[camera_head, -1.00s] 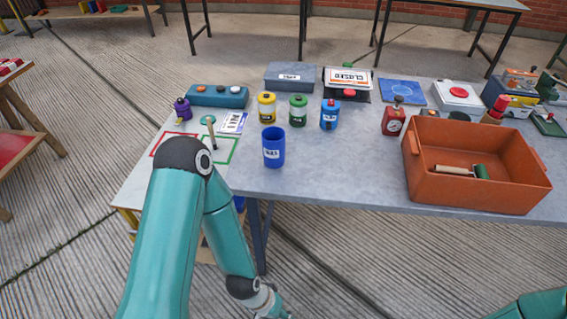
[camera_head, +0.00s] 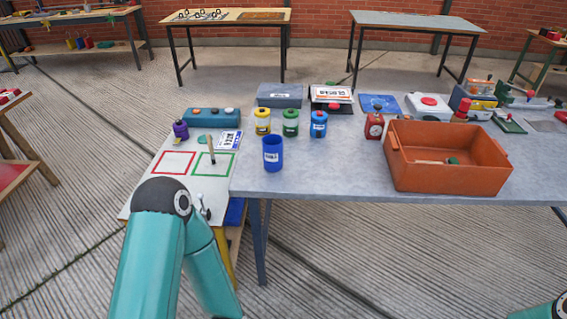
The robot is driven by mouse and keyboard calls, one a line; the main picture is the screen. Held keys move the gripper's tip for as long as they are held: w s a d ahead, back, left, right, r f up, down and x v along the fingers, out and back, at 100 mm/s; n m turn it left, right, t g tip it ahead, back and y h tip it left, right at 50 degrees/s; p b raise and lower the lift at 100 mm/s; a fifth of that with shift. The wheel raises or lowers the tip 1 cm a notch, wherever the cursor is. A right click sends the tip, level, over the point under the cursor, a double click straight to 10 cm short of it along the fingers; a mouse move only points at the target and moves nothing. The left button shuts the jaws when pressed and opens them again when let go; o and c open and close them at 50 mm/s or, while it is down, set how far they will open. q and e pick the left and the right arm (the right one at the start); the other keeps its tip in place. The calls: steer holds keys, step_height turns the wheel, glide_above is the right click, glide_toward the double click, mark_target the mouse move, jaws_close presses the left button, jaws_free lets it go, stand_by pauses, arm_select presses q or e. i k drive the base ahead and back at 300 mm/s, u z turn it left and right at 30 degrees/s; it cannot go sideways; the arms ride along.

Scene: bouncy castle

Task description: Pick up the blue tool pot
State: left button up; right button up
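The blue tool pot (camera_head: 272,154) is a blue open-topped cup with a white label. It stands upright near the front left of the grey table (camera_head: 330,178), and nothing is seen sticking out of it. My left arm comes in at the lower left, with its elbow in front of the white side table. Its forearm runs down out of the picture, so my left gripper is out of view. Only a small piece of my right arm shows at the lower right corner; its gripper is out of view. Neither arm touches the pot.
Yellow (camera_head: 262,121), green (camera_head: 290,123) and blue (camera_head: 318,124) labelled canisters stand behind the pot. An orange crate (camera_head: 445,183) is to its right. A white side table (camera_head: 143,195) with red and green outlines is on the left. The tabletop between pot and crate is clear.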

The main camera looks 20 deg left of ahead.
mark_target(272, 144)
steer(key=u, duration=0.15)
steer(key=i, duration=0.9)
steer(key=z, duration=0.05)
